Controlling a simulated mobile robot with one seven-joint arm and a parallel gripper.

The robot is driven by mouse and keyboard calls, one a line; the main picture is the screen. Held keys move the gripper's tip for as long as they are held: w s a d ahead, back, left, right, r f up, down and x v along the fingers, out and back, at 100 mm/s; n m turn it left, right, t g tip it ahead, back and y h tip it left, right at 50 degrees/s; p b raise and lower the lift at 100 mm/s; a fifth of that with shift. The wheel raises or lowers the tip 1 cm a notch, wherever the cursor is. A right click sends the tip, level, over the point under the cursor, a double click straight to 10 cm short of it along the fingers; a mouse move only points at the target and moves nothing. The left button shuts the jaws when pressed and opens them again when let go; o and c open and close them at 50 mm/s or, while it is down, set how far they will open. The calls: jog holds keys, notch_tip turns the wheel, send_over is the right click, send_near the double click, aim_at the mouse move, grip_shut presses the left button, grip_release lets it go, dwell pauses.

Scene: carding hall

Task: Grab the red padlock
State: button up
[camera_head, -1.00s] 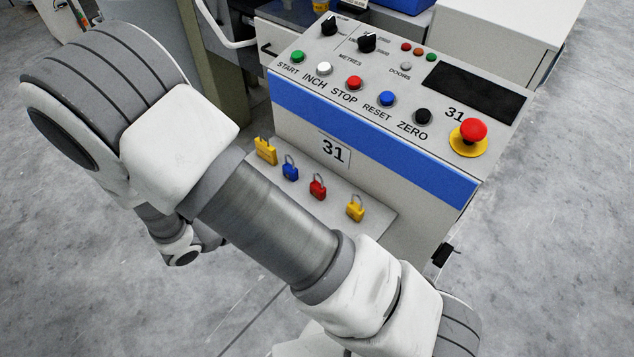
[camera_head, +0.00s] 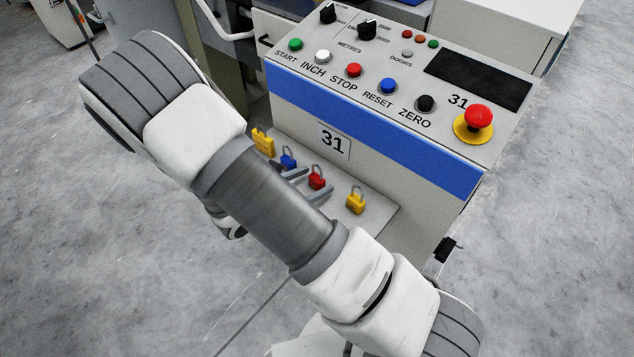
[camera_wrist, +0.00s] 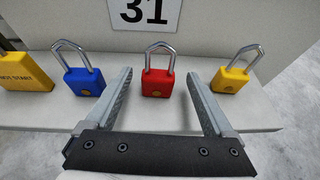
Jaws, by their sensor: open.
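The red padlock (camera_head: 317,181) stands upright on the pale ledge (camera_head: 376,222) at the front of the machine. In the wrist view the red padlock (camera_wrist: 157,82) has its silver shackle upward and shows between my two fingers. My gripper (camera_wrist: 158,82) is open, one finger to each side of it; I cannot tell how far past its body the tips reach. In the head view my gripper (camera_head: 299,184) is at the ledge, partly hidden behind my arm.
A blue padlock (camera_wrist: 83,80) stands left of the red one, close to my left finger. A yellow padlock (camera_wrist: 232,76) stands to the right. A yellow item (camera_wrist: 22,70) is at far left. The panel wall with the 31 plate (camera_head: 334,141) rises behind.

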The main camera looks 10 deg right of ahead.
aim_at(325, 174)
jog(key=b+x, duration=0.2)
jog(key=x, duration=0.3)
jog(key=shift+w+r, duration=0.1)
jog(key=shift+w, duration=0.05)
jog(key=shift+c, duration=0.3)
grip_shut()
